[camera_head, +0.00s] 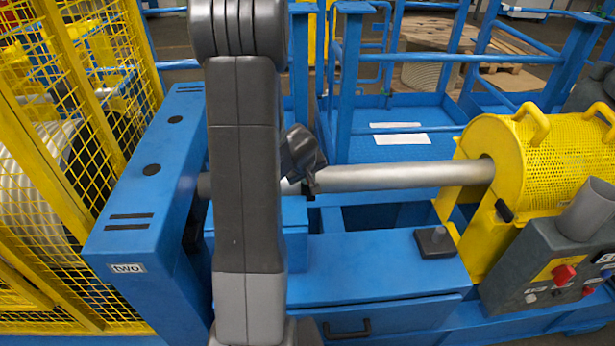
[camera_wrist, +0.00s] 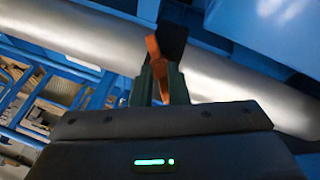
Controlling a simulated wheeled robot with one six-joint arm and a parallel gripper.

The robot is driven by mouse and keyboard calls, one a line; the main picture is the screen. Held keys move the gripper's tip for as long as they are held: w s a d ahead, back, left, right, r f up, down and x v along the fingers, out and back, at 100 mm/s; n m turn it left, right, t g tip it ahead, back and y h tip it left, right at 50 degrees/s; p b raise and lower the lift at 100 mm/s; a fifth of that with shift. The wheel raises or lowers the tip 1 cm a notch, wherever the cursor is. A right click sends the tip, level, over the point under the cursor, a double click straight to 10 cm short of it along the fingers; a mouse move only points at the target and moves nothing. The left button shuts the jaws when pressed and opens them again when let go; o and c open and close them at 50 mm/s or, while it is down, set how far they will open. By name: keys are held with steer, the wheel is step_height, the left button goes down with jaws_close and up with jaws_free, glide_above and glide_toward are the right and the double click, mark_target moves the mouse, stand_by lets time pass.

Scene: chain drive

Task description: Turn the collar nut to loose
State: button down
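The silver shaft (camera_head: 400,177) runs level from the blue housing to the yellow guard. It also crosses the wrist view diagonally (camera_wrist: 90,38). In the wrist view an orange lever-like piece (camera_wrist: 154,48) stands beside a black block (camera_wrist: 173,42) at the shaft; I cannot tell whether these belong to the collar nut. My gripper (camera_wrist: 165,84) has its two dark green fingers close on either side of the orange piece's lower end. Whether they press on it is unclear. In the head view my gripper (camera_head: 308,180) is a dark shape at the shaft, and my arm hides part of it.
A blue housing labelled "two" (camera_head: 150,185) stands left, beside a yellow mesh cage (camera_head: 75,130). The yellow perforated guard (camera_head: 570,150) and a control box with a red knob (camera_head: 563,274) are right. A blue deck with a drawer (camera_head: 370,260) lies below the shaft.

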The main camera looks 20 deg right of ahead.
steer(key=c, duration=1.4)
jaws_free()
steer(key=shift+f, duration=0.1)
steer(key=p+v, duration=0.5)
steer(key=v, duration=0.9)
steer(key=shift+p, duration=0.3)
steer(key=shift+w, duration=0.1)
